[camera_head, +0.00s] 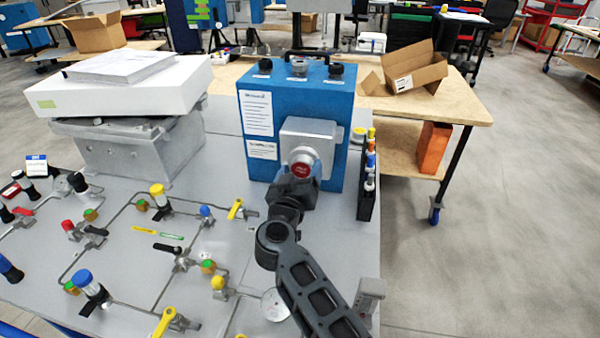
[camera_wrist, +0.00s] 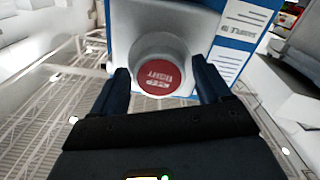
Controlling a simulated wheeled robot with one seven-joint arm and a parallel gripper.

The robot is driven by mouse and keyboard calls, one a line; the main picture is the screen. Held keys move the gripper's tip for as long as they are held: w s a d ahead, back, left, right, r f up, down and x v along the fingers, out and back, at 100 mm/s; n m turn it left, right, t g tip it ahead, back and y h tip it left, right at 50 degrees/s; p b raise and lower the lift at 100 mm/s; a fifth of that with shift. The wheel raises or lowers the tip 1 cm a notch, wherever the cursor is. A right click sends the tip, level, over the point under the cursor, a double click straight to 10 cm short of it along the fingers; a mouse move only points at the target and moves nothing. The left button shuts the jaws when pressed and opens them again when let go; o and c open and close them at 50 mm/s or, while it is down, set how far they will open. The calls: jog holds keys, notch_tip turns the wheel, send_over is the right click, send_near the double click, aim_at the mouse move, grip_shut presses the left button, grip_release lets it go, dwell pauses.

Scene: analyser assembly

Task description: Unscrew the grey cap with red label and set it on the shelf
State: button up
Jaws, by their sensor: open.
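The grey cap with a round red label (camera_head: 302,168) sits on the grey housing (camera_head: 318,132) on the front of the blue analyser box (camera_head: 258,95). In the wrist view the cap (camera_wrist: 157,52) faces me, with its red label (camera_wrist: 158,78) between and a little beyond my fingertips. My gripper (camera_wrist: 162,85) is open, one finger on each side of the cap. I cannot tell whether the fingers touch it. In the head view my gripper (camera_head: 303,180) is in front of the cap and hides its lower part.
A black narrow rack (camera_head: 366,195) with small bottles stands right of the box. Valves and pipes cover the grey panel (camera_head: 120,240) at left and below. A grey case (camera_head: 130,150) stands left of the box. A wooden table (camera_head: 440,100) with an open carton (camera_head: 415,68) is behind right.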

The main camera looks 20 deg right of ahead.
jog(key=m, duration=0.6)
jog(key=shift+r, duration=0.1)
jog(key=m+b, duration=0.1)
jog(key=m, duration=0.4)
jog(key=m+b, duration=0.2)
jog(key=m, duration=0.3)
jog(key=shift+a+m, duration=0.1)
jog(key=shift+m, duration=0.3)
jog(key=m+b, duration=0.1)
jog(key=m, duration=0.2)
jog(key=shift+r+m+b, duration=0.15)
jog(key=shift+m+b, duration=0.15)
jog(key=shift+m, duration=0.7)
